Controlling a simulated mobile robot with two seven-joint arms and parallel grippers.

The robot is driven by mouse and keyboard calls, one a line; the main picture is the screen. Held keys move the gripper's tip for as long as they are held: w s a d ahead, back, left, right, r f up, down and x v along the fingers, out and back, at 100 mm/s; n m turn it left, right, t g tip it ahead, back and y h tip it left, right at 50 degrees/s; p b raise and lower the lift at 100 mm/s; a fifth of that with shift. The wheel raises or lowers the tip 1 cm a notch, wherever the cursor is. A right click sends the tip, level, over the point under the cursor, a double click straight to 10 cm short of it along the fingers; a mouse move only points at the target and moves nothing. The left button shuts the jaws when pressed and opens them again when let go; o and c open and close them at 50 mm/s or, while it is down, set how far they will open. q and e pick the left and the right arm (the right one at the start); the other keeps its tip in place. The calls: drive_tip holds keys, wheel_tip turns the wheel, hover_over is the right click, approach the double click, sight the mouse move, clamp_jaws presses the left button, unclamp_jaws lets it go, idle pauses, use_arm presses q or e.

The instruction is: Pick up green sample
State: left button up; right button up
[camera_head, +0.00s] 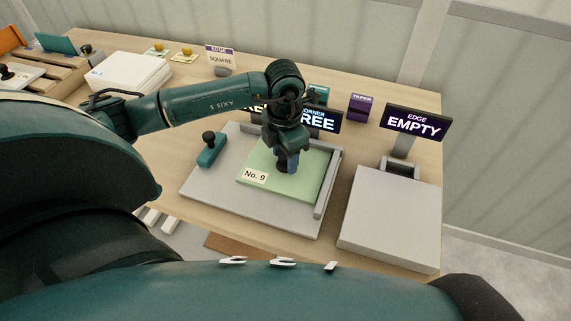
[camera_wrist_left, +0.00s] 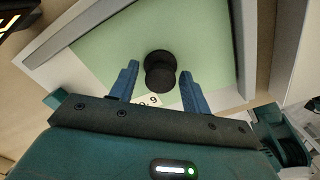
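The green sample (camera_head: 262,181) is a flat pale green plate with a "No. 9" label and a black knob. It lies on a grey tray (camera_head: 206,193) on the table. In the left wrist view, the plate (camera_wrist_left: 205,42) shows its black knob (camera_wrist_left: 160,70) between the two blue fingers. My left gripper (camera_head: 287,168) is above the plate at the knob, partly hiding it in the head view. In the wrist view the left gripper (camera_wrist_left: 160,70) is open, with gaps on both sides of the knob. My right gripper is in neither view.
A teal block with a black knob (camera_head: 211,150) stands on the tray's left part. A grey bar (camera_head: 328,185) runs along the plate's right side. An "EDGE EMPTY" sign (camera_head: 416,122) stands behind a bare grey platform (camera_head: 391,215). A "SQUARE" sign (camera_head: 221,59) stands further back.

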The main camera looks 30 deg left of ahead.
sight(283, 156)
use_arm(q)
clamp_jaws()
wheel_tip(283, 156, up, 9)
drive_tip(key=shift+b, duration=0.65)
drive_tip(key=shift+r, duration=0.15)
drive_tip(key=f+b, duration=0.6)
drive_tip(key=shift+s+f, duration=0.15)
drive_tip(key=shift+s, duration=0.1)
drive_tip(key=shift+f+b, duration=0.5)
drive_tip(key=shift+f, duration=0.1)
drive_tip(key=shift+s+f, duration=0.1)
drive_tip(key=shift+f, duration=0.2)
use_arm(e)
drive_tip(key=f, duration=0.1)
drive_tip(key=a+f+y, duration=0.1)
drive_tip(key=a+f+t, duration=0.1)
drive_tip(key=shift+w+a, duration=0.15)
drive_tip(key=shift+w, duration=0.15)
